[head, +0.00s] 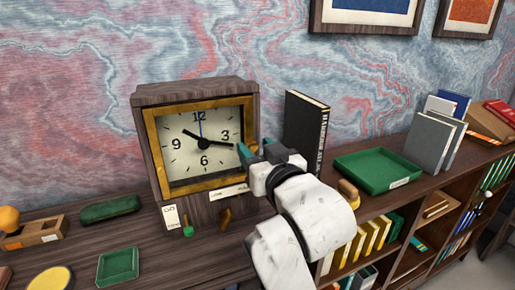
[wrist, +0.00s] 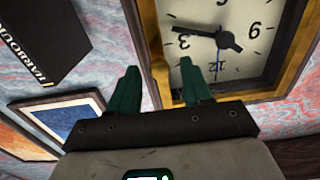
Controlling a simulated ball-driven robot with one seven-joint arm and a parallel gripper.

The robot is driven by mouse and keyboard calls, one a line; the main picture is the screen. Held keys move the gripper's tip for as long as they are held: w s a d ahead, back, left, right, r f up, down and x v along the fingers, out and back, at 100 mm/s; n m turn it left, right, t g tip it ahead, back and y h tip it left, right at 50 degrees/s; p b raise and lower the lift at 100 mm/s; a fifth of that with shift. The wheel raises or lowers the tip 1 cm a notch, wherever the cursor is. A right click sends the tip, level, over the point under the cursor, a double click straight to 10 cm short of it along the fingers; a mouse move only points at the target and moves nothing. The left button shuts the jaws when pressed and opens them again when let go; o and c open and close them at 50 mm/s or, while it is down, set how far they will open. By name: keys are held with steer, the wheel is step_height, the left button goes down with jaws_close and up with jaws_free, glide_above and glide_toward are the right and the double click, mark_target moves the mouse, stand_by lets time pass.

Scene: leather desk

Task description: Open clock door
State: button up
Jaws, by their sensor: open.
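The clock (head: 202,88) is a dark wooden case standing on the desk top, with a pale face and black hands. Its door is a square gold frame (head: 153,150) around the face. The frame looks flush with the case, but I cannot tell whether it is slightly ajar. My gripper (head: 255,148) is open at the door's right edge. In the wrist view, upside down, the gold frame (wrist: 150,45) runs between the two teal fingers of my gripper (wrist: 158,65). One finger overlaps the face; the other is outside the frame. Contact cannot be told.
A black book (head: 302,120) stands close to the right of the clock. A green tray (head: 378,170) lies farther right. A small green-handled key (head: 187,228) and a brown knob (head: 225,218) are at the clock's base.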

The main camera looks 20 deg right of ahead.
jaws_close()
stand_by(0.4)
